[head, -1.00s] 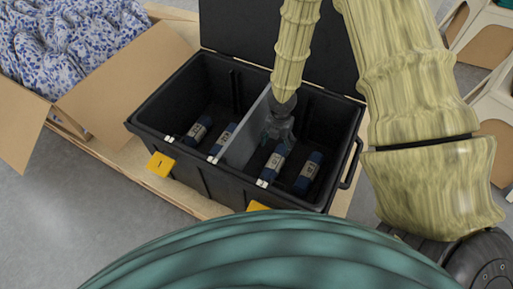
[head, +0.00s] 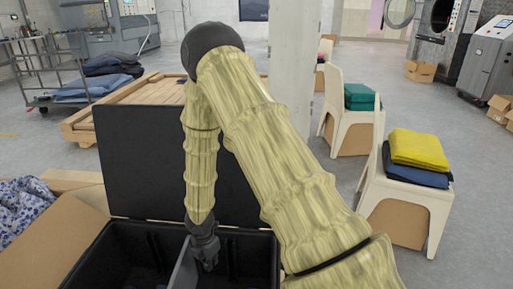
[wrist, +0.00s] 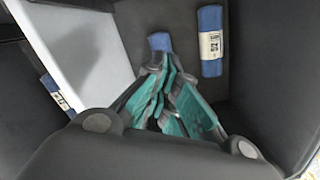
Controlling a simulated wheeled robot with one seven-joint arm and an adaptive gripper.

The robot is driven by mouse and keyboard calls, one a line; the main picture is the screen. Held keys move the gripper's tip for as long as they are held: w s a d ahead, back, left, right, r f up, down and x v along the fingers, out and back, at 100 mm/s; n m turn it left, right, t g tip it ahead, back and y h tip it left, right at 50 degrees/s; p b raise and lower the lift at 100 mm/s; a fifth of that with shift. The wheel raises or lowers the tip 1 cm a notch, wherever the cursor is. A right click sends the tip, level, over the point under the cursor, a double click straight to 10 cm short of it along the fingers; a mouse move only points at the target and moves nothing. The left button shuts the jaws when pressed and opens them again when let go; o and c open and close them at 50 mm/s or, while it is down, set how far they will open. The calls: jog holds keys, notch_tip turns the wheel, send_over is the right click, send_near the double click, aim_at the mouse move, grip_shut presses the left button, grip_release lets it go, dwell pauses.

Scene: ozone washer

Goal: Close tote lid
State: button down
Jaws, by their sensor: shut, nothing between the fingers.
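The black tote (head: 120,262) is at the lower left of the head view. Its black lid (head: 135,160) stands open and upright behind it. A grey divider (head: 184,272) splits the tote; it also shows as a pale panel in the wrist view (wrist: 80,50). My gripper (head: 208,262) points down into the compartment right of the divider. Its fingers are shut and empty in the wrist view (wrist: 172,105). Below them lie blue rolls with white labels, one clear of the fingers (wrist: 210,42) and one partly hidden by them (wrist: 160,42).
A cardboard box (head: 58,225) with blue-patterned fabric (head: 22,205) stands left of the tote. A wooden pallet (head: 150,92) is behind the lid. White chairs stand at right, one with yellow and blue folded cloth (head: 418,150). My arm covers the tote's right side.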

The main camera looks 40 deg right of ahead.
jog(key=w+d+r+m+p, duration=0.3)
jog(key=d+r+m+p, duration=0.55)
jog(key=r, duration=0.75)
jog(key=w+d+r+m+p, duration=0.45)
jog(key=r+m+p, duration=0.55)
jog(key=r+p, duration=0.5)
jog(key=w+d+r+m+p, duration=0.3)
jog(key=d+r+m+p, duration=0.55)
jog(key=r, duration=0.95)
jog(key=w+d+r+m, duration=0.1)
jog(key=w+d+r, duration=0.1)
jog(key=d+r, duration=0.35)
jog(key=w+d+r+m, duration=0.1)
jog(key=d+r+m, duration=0.1)
jog(key=d, duration=0.7)
notch_tip(320, 180, down, 10)
jog(key=d+p, duration=0.1)
jog(key=p, duration=0.4)
jog(key=shift+s+a+r+t+p, duration=0.15)
jog(key=shift+s+a+p, duration=0.15)
jog(key=shift+a, duration=0.2)
jog(key=shift+s+a+r+t+p, duration=0.1)
jog(key=shift+s+a+p, duration=0.15)
jog(key=shift+a+p, duration=0.2)
jog(key=shift+s+a+r+t+p, duration=0.15)
jog(key=shift+s+a+p, duration=0.15)
jog(key=shift+a, duration=0.25)
jog(key=shift+d+f, duration=0.1)
jog(key=shift+d, duration=0.1)
jog(key=shift+a, duration=0.1)
